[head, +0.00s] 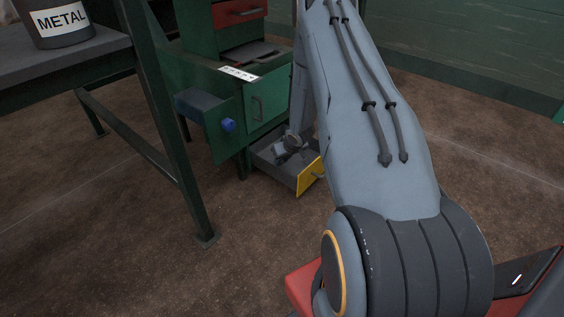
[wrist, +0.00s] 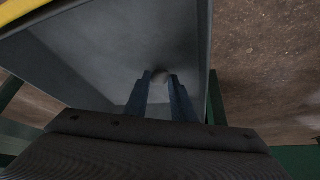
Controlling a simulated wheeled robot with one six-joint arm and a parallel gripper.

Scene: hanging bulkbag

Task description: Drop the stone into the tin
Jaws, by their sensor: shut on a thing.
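My gripper (head: 284,154) reaches down into an open low drawer with a yellow front (head: 309,176). In the wrist view my gripper (wrist: 160,82) has its two fingers close together, pointing at the grey drawer floor. A small greyish stone (wrist: 160,74) shows between the fingertips, mostly hidden by them; my gripper is shut on it. A dark tin labelled METAL (head: 62,22) stands on the grey table at the upper left. Its top is cut off by the picture edge.
The grey tabletop (head: 98,52) has green legs near the drawers. A red drawer (head: 238,10) is higher up. Brown floor in front is clear.

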